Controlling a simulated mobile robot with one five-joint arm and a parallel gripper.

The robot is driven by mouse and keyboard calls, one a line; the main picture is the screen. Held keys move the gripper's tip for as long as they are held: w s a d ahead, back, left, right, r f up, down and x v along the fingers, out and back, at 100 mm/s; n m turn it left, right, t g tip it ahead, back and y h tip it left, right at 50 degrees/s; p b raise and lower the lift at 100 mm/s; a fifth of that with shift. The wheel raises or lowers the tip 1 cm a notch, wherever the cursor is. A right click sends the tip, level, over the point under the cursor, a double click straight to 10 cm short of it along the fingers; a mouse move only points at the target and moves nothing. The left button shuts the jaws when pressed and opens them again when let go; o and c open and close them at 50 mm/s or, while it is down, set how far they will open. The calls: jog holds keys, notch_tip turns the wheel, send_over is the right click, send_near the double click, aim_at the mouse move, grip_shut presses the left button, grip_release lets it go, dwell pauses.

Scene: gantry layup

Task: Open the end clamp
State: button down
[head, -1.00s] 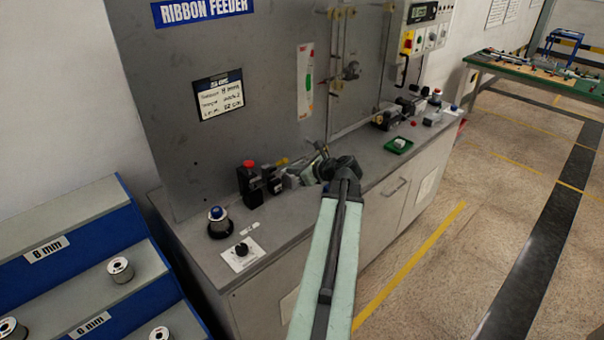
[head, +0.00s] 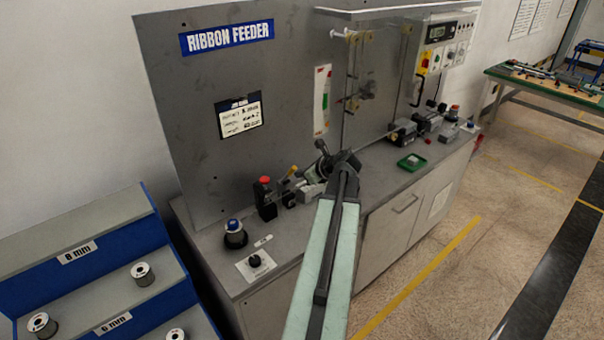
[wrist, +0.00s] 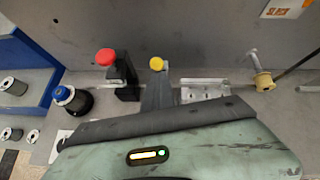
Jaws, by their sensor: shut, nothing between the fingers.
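On the feeder bench, a black block with a red knob (head: 265,180) stands beside a small yellow-tipped lever (head: 291,171). In the wrist view the red knob (wrist: 106,57) is left of centre and the yellow knob (wrist: 157,64) is near the middle. I cannot tell for certain which of these parts is the end clamp. My gripper (wrist: 159,88) is shut and empty, its fingers pointing up the picture, with their tips close to the yellow knob. I cannot tell if they touch. In the head view my own arm hides the fingers.
A blue-topped spool (head: 235,234) and a black dial (head: 255,260) are at the bench's left. The grey back panel (head: 190,130) rises behind.

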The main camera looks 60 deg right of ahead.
jog(key=shift+w+d+r, duration=0.2)
jog(key=shift+r, duration=0.05)
jog(key=s+a+r+p, duration=0.3)
jog(key=s+r+p, duration=0.1)
jog(key=s, duration=0.6)
jog(key=shift+s+a, duration=0.15)
jog(key=shift+s, duration=0.25)
